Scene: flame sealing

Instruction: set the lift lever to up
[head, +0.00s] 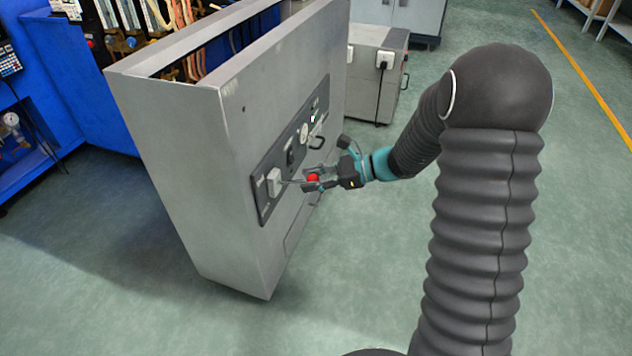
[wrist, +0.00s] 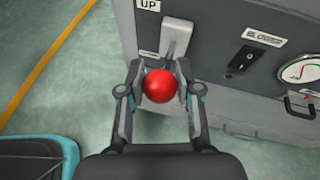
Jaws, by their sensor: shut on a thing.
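The lift lever has a red ball knob (head: 313,177) on a thin rod. The rod sticks out from a pale mounting plate (head: 273,182) on the grey cabinet's dark control panel. In the wrist view the red knob (wrist: 159,86) sits between the two fingers of my gripper (wrist: 158,88), with the pale plate (wrist: 177,36) just beyond it. An "UP" label (wrist: 148,5) is beside the plate's top. In the head view my gripper (head: 316,181) is at the knob, shut on it. The fingers partly hide the rod, so its exact tilt is hard to tell.
The panel also carries a black switch (wrist: 239,61), a round gauge (wrist: 300,69) and a dark handle (wrist: 300,105). The grey cabinet (head: 190,170) stands on green floor. A smaller grey box (head: 372,75) with a cable is behind. Blue equipment (head: 75,90) stands at the left.

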